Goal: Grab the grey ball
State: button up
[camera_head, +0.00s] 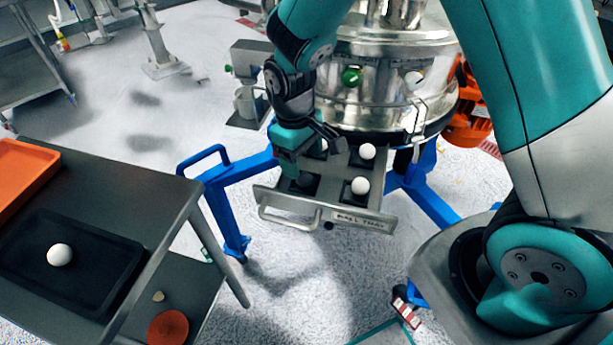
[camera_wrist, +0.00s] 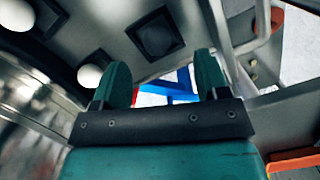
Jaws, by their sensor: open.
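The ball tray (camera_head: 318,212) is a grey metal drawer with a handle, pulled out from the sifter. White balls (camera_head: 360,186) sit in its square recesses, and two also show in the wrist view (camera_wrist: 90,76). A dark recess (camera_wrist: 155,36) in the wrist view has a dim grey, rounded shape; I cannot tell surely whether it is the grey ball. The matching recess (camera_head: 306,181) in the head view is dark and partly hidden by my gripper. My gripper (camera_head: 287,165) is open and empty over the tray's left side; its two teal fingers (camera_wrist: 162,80) are apart.
The steel sifter (camera_head: 385,85) stands behind the tray on a blue frame (camera_head: 228,205). At left, a dark table (camera_head: 125,185) carries an orange tray (camera_head: 22,172) and a black tray (camera_head: 100,262) with one white ball (camera_head: 59,254). A jug (camera_head: 248,102) stands behind.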

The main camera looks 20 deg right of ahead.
aim_at(305, 173)
jog(key=shift+w+d+f+p, duration=0.1)
jog(key=shift+d+f+p, duration=0.1)
jog(key=shift+f, duration=1.15)
jog(key=shift+d+f+p, duration=0.15)
jog(key=shift+f, duration=1.15)
jog(key=c, duration=1)
